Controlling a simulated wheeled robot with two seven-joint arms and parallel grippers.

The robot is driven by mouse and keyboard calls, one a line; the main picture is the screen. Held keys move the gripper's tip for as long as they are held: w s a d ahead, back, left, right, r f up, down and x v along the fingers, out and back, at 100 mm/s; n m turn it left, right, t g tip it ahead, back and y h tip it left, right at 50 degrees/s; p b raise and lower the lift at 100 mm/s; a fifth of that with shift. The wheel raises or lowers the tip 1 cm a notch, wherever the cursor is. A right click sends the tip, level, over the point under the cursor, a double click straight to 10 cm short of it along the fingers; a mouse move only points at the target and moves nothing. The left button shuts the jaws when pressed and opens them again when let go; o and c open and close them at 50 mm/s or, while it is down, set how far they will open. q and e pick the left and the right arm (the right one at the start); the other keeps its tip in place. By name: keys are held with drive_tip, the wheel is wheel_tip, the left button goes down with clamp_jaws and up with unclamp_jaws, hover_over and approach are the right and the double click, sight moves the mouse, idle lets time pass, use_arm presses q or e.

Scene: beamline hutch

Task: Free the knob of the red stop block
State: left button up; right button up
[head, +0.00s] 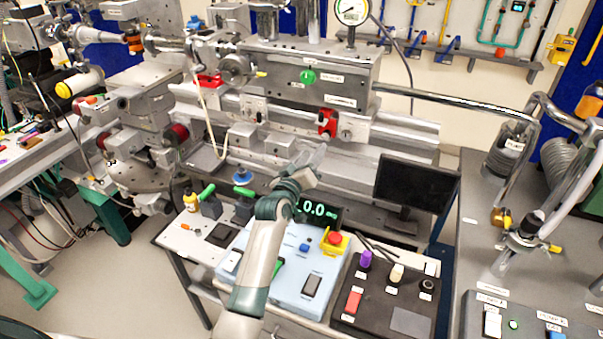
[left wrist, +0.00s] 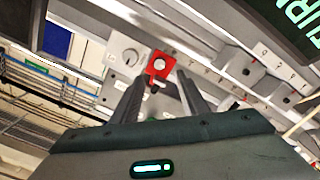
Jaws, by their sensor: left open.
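The red stop block (head: 327,123) sits on the grey rail at the centre of the head view, beside a grey block with a round dial. In the left wrist view the red stop block (left wrist: 152,73) shows a pale round knob (left wrist: 159,64) on its face. My left gripper (head: 316,153) is below and in front of the block, pointing up at it. Its two fingers (left wrist: 160,88) are open and empty, framing the block from a distance and not visibly touching it. My right gripper is in neither view.
A second red block (head: 208,80) sits farther left on the rail. A black monitor (head: 416,182) stands right of my gripper. A control desk with a lit display (head: 318,212) and a red stop button (head: 335,237) lies below my forearm. A bent pipe (head: 460,101) runs at right.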

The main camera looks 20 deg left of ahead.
use_arm(q)
drive_tip(key=s+b, duration=0.1)
drive_tip(key=s, duration=0.6)
drive_tip(key=shift+s, duration=0.3)
drive_tip(key=shift+a+f, duration=0.1)
